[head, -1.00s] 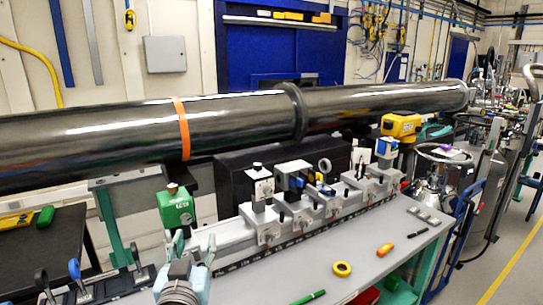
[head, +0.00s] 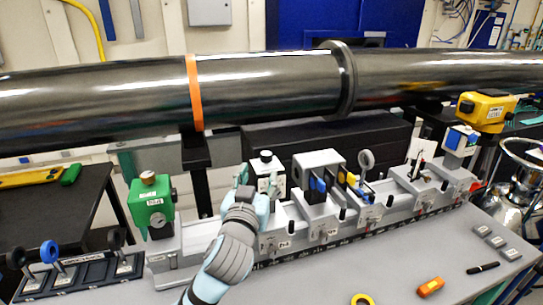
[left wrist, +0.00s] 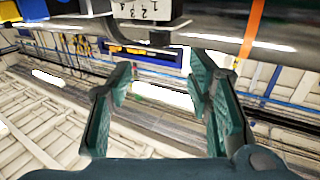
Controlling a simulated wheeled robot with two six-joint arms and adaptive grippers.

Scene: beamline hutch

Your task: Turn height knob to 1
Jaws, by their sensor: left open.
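A white block with dark print and a black knob (head: 265,155) on top stands on the grey rail (head: 190,240), right of the green box. I cannot read the knob's setting. In the left wrist view a white scale (left wrist: 148,11) with numbers, including 2, 3 and 4, shows at the top edge, with a dark round part (left wrist: 150,35) below it. My left gripper (head: 250,182) is just in front of the white block and partly covers it. Its green fingers are apart and empty in the left wrist view (left wrist: 160,80). Contact is not visible. My right gripper is not in view.
A green box (head: 153,205) stands left of the block. Grey carriages (head: 318,210) with optics stand to its right. A large dark pipe (head: 270,95) runs behind. An orange item (head: 431,286) and a black pen (head: 483,268) lie on the front table.

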